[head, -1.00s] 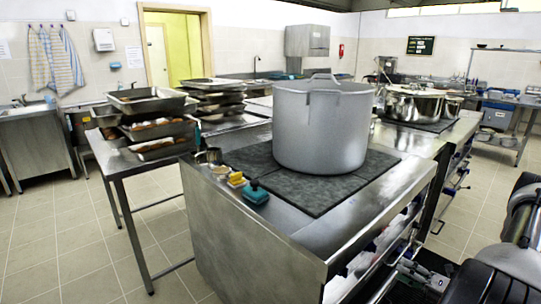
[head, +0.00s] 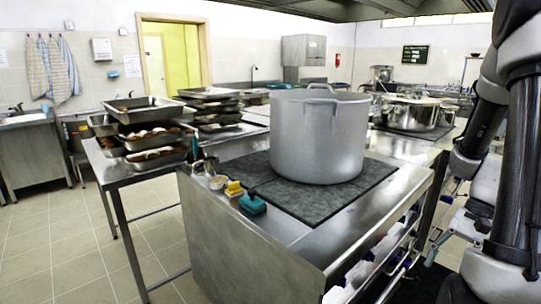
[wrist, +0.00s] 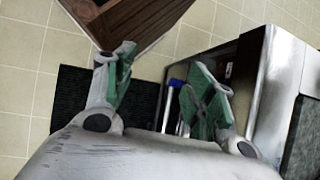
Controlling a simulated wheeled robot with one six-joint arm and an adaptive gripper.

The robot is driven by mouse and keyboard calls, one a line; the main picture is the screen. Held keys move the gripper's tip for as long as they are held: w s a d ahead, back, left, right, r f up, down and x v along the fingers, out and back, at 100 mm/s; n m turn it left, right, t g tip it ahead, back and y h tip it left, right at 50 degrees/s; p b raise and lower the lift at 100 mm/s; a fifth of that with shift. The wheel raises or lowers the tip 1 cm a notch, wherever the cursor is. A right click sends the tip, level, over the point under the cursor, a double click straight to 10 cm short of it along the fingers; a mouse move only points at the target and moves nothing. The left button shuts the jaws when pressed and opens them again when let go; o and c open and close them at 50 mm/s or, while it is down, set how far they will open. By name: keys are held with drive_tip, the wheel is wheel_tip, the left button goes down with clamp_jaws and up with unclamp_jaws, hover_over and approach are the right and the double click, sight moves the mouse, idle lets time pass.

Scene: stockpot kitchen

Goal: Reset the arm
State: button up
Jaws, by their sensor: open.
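My gripper (wrist: 160,85) is open in the wrist view, with its two green-padded fingers apart and nothing between them. It hangs above the floor beside the open side of a steel counter (wrist: 262,95). In the head view my arm stands tall and folded along the right edge, right of the counter. My gripper cannot be made out clearly in that view.
A large grey stockpot (head: 318,140) stands on the dark cooktop (head: 295,205). Stacked trays (head: 155,155) fill a side table. A brown wooden object (wrist: 140,22) shows in the wrist view. Left floor is clear.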

drive_tip(key=s+a+r+n+t+h, duration=0.1)
drive_tip(key=a+r+n+t+h, duration=0.2)
drive_tip(key=r, duration=0.7)
drive_tip(key=s+a+r+n+t+h, duration=0.2)
drive_tip(key=a+r+n+t+h, duration=0.1)
drive_tip(key=r+n, duration=0.4)
wheel_tip(320, 180, up, 3)
drive_tip(key=a+t, duration=0.1)
drive_tip(key=a, duration=0.1)
drive_tip(key=shift+a+n, duration=0.3)
drive_tip(key=shift+o, duration=0.2)
drive_tip(key=shift+s+r, duration=0.1)
idle(0.7)
